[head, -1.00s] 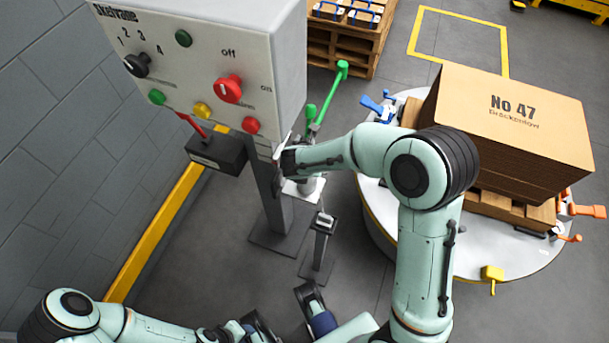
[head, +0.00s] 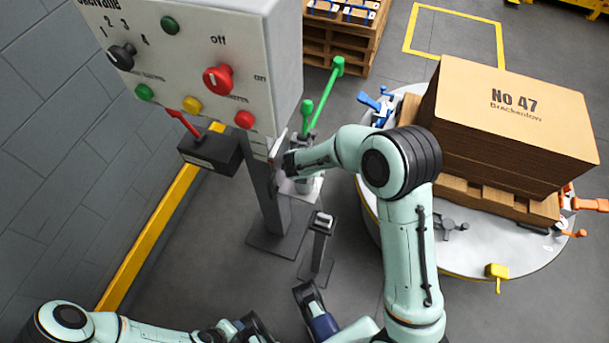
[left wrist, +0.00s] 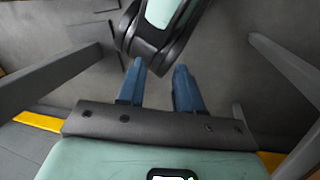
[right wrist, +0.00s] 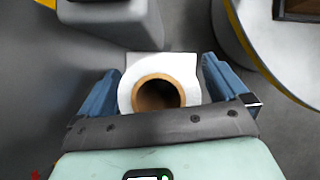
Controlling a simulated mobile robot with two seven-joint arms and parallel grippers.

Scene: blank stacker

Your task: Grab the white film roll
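The white film roll (right wrist: 191,88) shows in the right wrist view, end-on, with a brown cardboard core. It lies between the two blue fingers of my right gripper (right wrist: 160,85). The fingers are spread, one on each side of the roll; whether they touch it I cannot tell. In the head view my right gripper (head: 285,165) is beside the control panel's post, and the roll is mostly hidden there. My left gripper (left wrist: 158,75) is empty, its blue fingers apart, low in front of my base.
The grey control panel (head: 190,60) with knobs stands close to my right gripper. A round turntable (head: 455,245) carries a pallet with a stack of cardboard (head: 510,110). A small post (head: 320,245) stands on the floor below. A yellow rail (head: 150,235) runs along the wall.

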